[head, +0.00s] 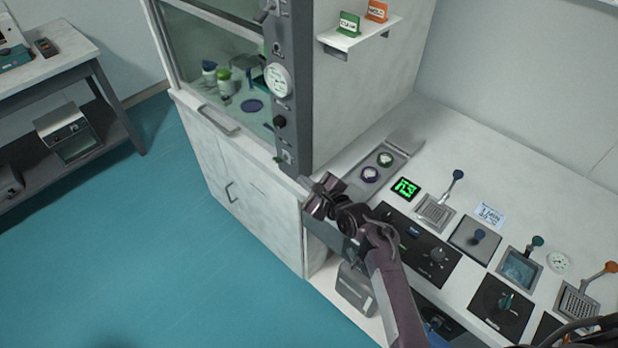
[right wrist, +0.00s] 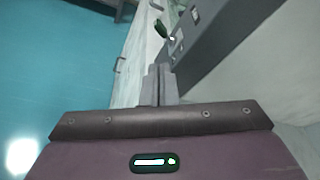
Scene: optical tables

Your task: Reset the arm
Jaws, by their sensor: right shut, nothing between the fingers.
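My right arm comes in from the lower right in the head view. Its gripper (head: 322,196) is over the front left corner of the control bench, close to the fume cabinet's right post. In the right wrist view the gripper's fingers (right wrist: 158,84) are together, with nothing between them. My left gripper does not show in either view.
The control bench (head: 425,170) carries a green lit display (head: 405,188), a blue-knobbed lever (head: 454,182), an orange-knobbed lever (head: 605,272) and several panels. The fume cabinet (head: 255,205) stands left of it. Open floor (head: 150,250) lies further left, before a side table (head: 75,65).

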